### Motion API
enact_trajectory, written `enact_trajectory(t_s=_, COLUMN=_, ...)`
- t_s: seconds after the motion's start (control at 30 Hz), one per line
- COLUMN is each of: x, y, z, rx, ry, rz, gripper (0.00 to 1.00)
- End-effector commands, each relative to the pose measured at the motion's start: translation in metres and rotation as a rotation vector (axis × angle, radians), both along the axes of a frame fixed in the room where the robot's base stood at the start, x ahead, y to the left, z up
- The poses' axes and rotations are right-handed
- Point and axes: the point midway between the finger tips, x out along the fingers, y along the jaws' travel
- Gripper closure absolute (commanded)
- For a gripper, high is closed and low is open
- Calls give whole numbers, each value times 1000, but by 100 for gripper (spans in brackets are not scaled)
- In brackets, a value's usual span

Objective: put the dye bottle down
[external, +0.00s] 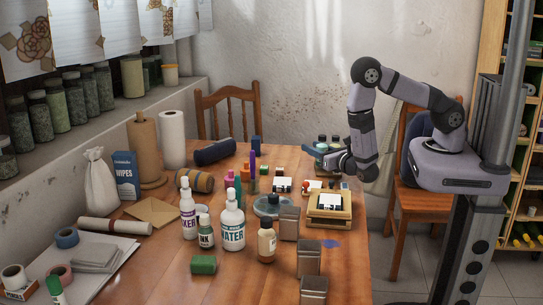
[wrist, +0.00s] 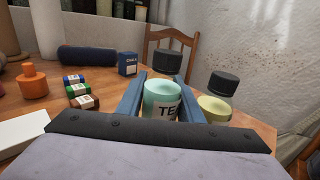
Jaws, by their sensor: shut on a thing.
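The dye bottle (wrist: 162,98) is pale teal with a black cap, and its label starts with "TE". In the wrist view it stands upright between the two blue fingers of my gripper (wrist: 161,84), which is shut on it. In the external view my gripper (external: 324,158) is low at the far right part of the table, with small dark-capped bottles by its fingers. I cannot tell whether the held bottle's base touches anything; its lower part is hidden by my gripper body.
A yellow-green bottle (wrist: 215,108) with a black cap stands close right of the held one. Small labelled tubes (wrist: 80,92), an orange bottle (wrist: 33,82) and a dark blue box (wrist: 128,64) are to the left. A wooden chair (wrist: 172,42) stands behind the table (external: 345,262).

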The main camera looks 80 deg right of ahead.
Motion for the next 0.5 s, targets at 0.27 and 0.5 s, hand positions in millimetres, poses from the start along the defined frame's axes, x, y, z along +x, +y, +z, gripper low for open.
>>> enact_trajectory(t_s=0.27, x=0, y=0, z=-11, rx=0, ry=-1, rz=0, gripper=93)
enact_trajectory(t_s=0.5, x=0, y=0, z=-13, rx=0, ry=-1, rz=0, gripper=93)
